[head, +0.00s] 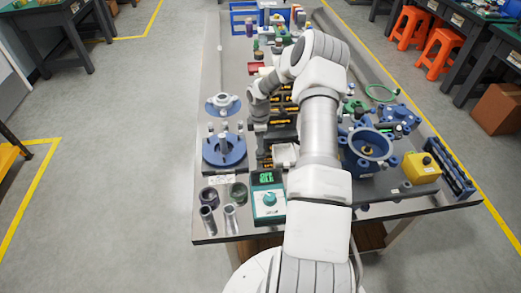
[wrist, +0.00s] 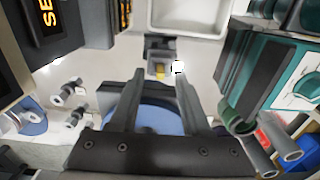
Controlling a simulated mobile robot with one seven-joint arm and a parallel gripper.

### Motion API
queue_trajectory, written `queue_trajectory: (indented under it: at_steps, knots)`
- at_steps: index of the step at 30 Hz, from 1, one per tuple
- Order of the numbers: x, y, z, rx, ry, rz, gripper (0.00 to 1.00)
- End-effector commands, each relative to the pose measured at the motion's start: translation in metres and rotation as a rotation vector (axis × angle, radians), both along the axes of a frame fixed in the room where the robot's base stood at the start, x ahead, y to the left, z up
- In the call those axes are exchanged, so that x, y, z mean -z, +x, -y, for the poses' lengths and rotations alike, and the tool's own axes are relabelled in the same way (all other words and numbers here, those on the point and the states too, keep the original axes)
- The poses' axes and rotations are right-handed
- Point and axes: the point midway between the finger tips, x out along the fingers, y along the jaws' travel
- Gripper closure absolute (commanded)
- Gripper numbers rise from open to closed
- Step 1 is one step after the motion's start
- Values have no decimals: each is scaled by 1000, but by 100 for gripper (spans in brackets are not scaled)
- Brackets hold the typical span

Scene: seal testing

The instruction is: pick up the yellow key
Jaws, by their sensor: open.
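In the head view my arm reaches over the table, and the key cannot be made out there.
A white tray (wrist: 190,14) lies beyond the grey block. A teal meter (head: 268,198) and metal tubes (head: 208,219) stand at the table's near edge. Blue flanges (head: 225,152) lie left of my arm. A blue pump housing (head: 366,147) and yellow box (head: 421,167) are right.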

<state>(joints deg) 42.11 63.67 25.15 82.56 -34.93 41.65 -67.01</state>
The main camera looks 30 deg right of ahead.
Motion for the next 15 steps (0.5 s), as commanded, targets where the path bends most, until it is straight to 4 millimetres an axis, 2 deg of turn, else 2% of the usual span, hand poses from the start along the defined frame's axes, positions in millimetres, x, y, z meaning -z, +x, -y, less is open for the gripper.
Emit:
queue_trajectory:
  at_steps: [6,13,14,15]
  knots:
    - [0,0,0,0,0,1,54]
    - [0,0,0,0,0,1,96]
    - [0,0,0,0,0,1,100]
    - [0,0,0,0,0,1,100]
